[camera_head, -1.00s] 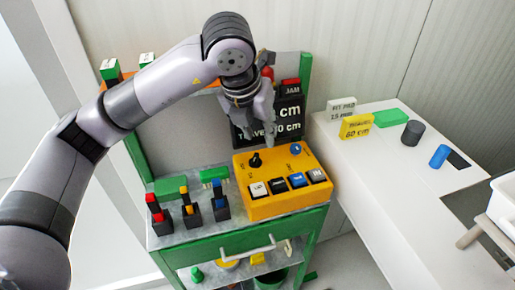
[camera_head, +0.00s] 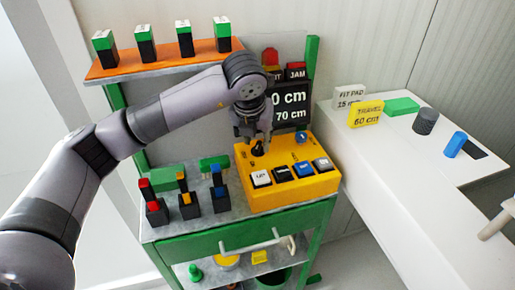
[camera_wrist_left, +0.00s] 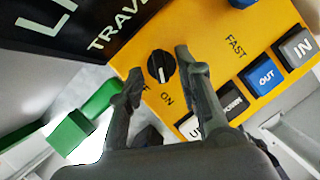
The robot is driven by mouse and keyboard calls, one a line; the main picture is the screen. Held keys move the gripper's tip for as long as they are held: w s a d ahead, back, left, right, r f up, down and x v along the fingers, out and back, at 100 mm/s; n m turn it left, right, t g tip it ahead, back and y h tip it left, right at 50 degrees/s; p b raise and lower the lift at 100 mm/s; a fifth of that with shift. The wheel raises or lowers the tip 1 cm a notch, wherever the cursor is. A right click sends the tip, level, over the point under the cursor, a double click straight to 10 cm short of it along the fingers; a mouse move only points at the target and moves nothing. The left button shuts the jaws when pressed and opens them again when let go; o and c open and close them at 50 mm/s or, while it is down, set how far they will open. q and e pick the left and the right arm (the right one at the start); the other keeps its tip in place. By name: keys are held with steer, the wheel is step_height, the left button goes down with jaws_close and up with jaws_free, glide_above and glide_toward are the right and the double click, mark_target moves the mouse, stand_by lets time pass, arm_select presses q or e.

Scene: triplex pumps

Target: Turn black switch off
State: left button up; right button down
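The black switch (camera_wrist_left: 161,66) is a round knob with a white line on the yellow control box (camera_head: 290,188). In the left wrist view, the white line points down towards the ON label, and part of the OFF label shows beside it. In the head view the knob (camera_head: 257,152) sits just under my left gripper (camera_head: 253,142). My left gripper (camera_wrist_left: 158,70) is open, with its fingers on either side of the knob. The right finger is close to the knob; I cannot tell if it touches.
The box also carries UP, DOWN, OUT and IN buttons and a blue knob (camera_head: 302,137). A black display (camera_head: 290,100) stands behind. Lever switches (camera_head: 187,200) stand left of the box. A white table (camera_head: 400,150) with blocks is at the right.

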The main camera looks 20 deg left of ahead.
arm_select(q)
steer(key=shift+x, duration=1.1)
steer(key=shift+c, duration=0.6)
steer(key=shift+s, duration=0.1)
jaws_close()
